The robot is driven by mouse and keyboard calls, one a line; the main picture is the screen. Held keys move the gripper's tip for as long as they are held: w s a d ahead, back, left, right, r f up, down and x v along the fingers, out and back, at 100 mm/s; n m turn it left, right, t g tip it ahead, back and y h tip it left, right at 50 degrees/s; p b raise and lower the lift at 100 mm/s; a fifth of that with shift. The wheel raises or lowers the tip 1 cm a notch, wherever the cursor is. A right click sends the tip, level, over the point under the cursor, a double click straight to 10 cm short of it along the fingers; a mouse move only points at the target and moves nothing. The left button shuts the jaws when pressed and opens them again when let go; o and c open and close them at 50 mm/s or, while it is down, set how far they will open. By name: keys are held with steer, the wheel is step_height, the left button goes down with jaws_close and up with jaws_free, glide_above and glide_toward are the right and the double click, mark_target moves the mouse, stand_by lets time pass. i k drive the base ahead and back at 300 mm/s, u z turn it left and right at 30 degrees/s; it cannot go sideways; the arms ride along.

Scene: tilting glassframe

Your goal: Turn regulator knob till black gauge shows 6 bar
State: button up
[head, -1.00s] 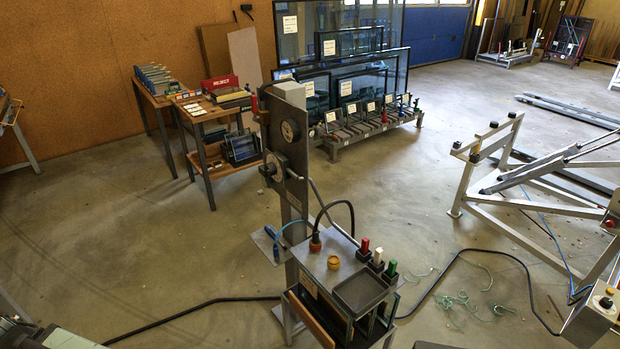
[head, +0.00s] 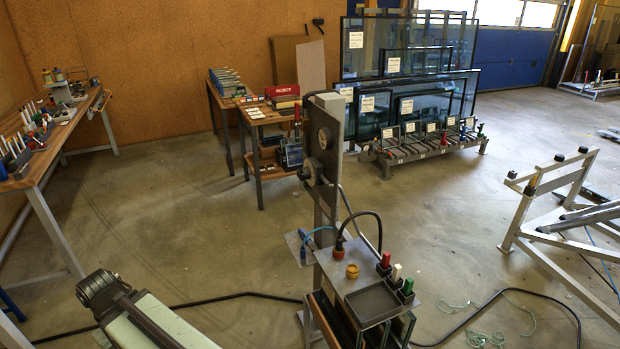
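A grey upright post (head: 325,215) stands near the middle of the head view. Near its top is a round dark-rimmed gauge (head: 323,138), seen at an angle; its needle and figures are too small to read. Below it a round dark knob or wheel-like part (head: 309,172) sticks out to the left of the post. I cannot tell if this is the regulator knob. A small yellow-orange knob (head: 352,271) sits on the grey box top at the post's foot. My arm shows at the lower left, apart from the post; I cannot make out its gripper fingers.
The box top (head: 338,283) carries red, white and green handles (head: 397,272) and a dark tray. A black cable (head: 220,298) crosses the floor. A workbench (head: 50,165) is at left, a glass rack (head: 425,150) behind, a metal frame (head: 550,200) at right. Floor left of the post is open.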

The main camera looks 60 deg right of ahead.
mark_target(305, 172)
steer(key=z, duration=0.15)
steer(key=i, duration=1)
steer(key=u, duration=0.1)
